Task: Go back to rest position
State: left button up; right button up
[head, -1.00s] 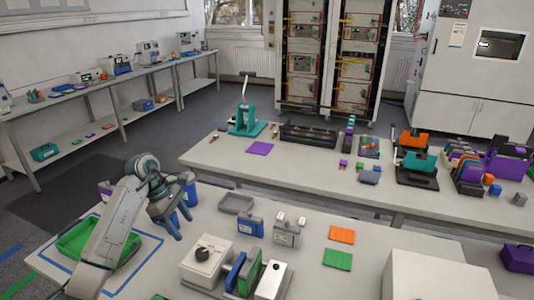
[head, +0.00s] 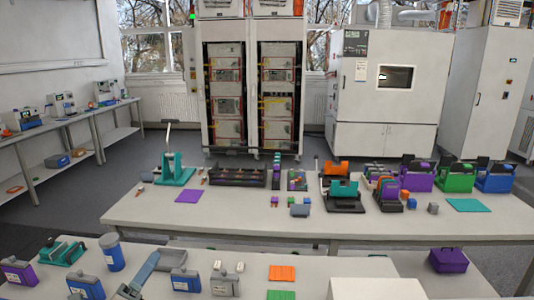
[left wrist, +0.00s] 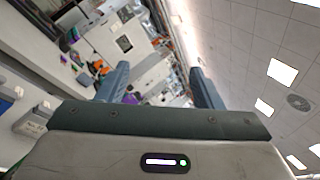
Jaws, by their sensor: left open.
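My left gripper (head: 142,274) shows at the bottom left of the head view, among the items on the near bench, with only part of it in frame. In the left wrist view its two blue-grey fingers (left wrist: 160,70) are spread apart with nothing between them. That view is tilted and looks out across the room toward benches and ceiling lights. My right gripper is in neither view.
A purple box (head: 448,260) sits at right.

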pick_arm(q)
jog(key=s+a+f+n+g+y, duration=0.3)
jog(key=s+a+f+n+y, duration=0.25)
jog(key=n, duration=0.55)
jog(key=s+a+f+n+g+y, duration=0.2)
jog(key=s+f+n+y, duration=0.2)
jog(key=f+n+y, duration=0.45)
jog(key=s+d+f+n+g+h, duration=0.1)
jog(key=s+d+f+n+g, duration=0.2)
jog(key=s, duration=0.4)
jog(key=s+d+f+n+g+h, duration=0.1)
jog(key=s+f+n+g+h, duration=0.15)
jog(key=s+f+g, duration=0.35)
jog(key=s+d+f+n+g, duration=0.2)
jog(key=s+d+n+g, duration=0.15)
jog(key=s, duration=0.45)
jog(key=a+f+g+b, duration=0.1)
jog(key=a+f+b, duration=0.15)
jog(key=f, duration=1.55)
jog(key=a+f+b, duration=0.1)
jog(key=f+b, duration=0.2)
jog(key=f, duration=1.6)
jog(key=s+a+f+n+g+b, duration=0.1)
jog(key=s+f+b, duration=0.3)
jog(key=s+f, duration=1.5)
notch_tip(320, 180, down, 4)
jog(key=shift+r+b, duration=0.1)
jog(key=shift+b, duration=0.25)
